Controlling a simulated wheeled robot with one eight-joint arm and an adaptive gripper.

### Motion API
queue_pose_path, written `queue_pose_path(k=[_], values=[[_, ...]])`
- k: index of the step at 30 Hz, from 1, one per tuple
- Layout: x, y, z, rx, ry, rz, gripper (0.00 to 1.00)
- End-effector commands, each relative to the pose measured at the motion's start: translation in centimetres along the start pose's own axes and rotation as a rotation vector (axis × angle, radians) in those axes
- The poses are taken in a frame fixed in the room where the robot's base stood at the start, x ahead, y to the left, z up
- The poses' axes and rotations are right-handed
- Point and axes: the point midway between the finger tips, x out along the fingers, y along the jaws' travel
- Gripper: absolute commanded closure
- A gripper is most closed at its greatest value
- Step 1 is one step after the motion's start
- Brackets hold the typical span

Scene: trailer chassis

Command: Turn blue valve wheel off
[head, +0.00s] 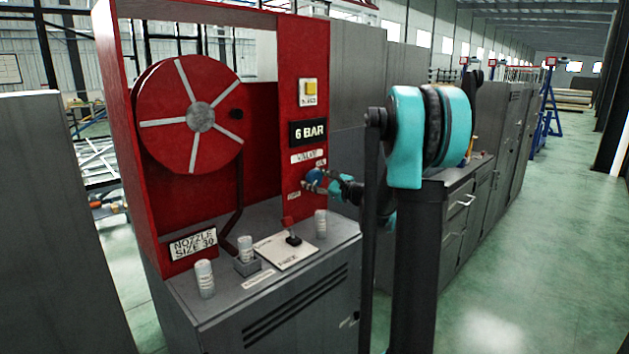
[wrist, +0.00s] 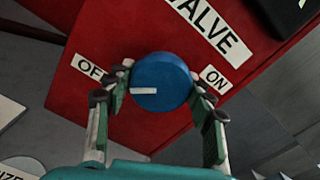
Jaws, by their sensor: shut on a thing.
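The blue valve wheel (wrist: 165,75) is a round knob on the red panel, between the OFF label (wrist: 88,67) on the left and the ON label (wrist: 213,77) on the right. Its white pointer mark points left in the wrist view, a little below the OFF label. My gripper (wrist: 160,83) is shut on the wheel, one finger on each side. In the head view, the wheel (head: 311,177) is small and partly hidden by my gripper (head: 318,180) at the red post, under the VALVE label.
A red hose reel (head: 190,113) stands at the left of the cabinet. A yellow button (head: 308,92) and a 6 BAR display (head: 308,133) are above the valve. Open floor lies at right.

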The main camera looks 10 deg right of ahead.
Motion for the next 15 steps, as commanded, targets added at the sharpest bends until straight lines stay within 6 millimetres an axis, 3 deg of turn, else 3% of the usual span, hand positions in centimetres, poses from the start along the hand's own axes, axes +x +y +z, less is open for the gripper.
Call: queue_pose_path(k=[2,3,7,15], values=[[-0.08,0.08,-0.07,-0.001,0.001,0.001,0.75],[-0.08,0.08,-0.07,-0.001,0.001,0.001,0.44],[-0.06,0.06,-0.04,-0.001,0.001,0.001,0.28],[-0.02,0.04,-0.01,-0.001,0.000,0.001,0.25]])
